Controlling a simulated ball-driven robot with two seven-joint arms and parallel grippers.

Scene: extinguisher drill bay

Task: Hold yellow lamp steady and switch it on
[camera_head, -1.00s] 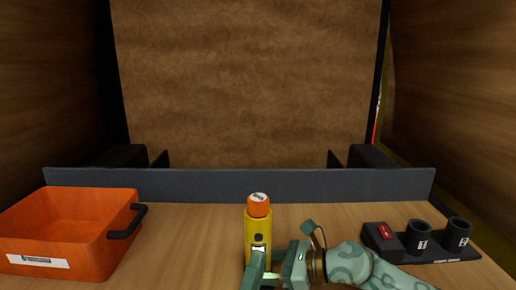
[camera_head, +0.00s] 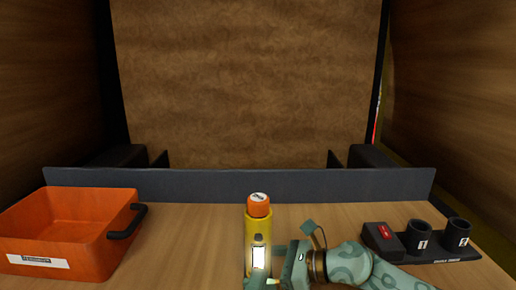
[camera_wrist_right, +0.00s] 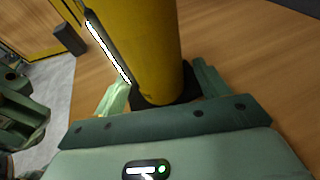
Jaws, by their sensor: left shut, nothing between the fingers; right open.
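The yellow lamp (camera_head: 251,240) stands upright at the table's front middle, with an orange cap (camera_head: 258,205) and a small dark patch on its body. Its front panel (camera_head: 260,258) glows bright white. In the right wrist view the lamp (camera_wrist_right: 145,45) rises between my right gripper's (camera_wrist_right: 160,95) open fingers, one on either side near its dark base. I cannot tell whether they touch it. Green parts of what looks like my left gripper (camera_wrist_right: 30,110) show at the left edge of that view, shut, empty and apart from the lamp. The head view does not show it.
An orange bin (camera_head: 80,262) with a dark handle stands on the left. A black holder (camera_head: 440,250) with two cups and a red switch is on the right. A low grey barrier (camera_head: 240,186) runs behind. The wooden table (camera_head: 185,240) is clear between bin and lamp.

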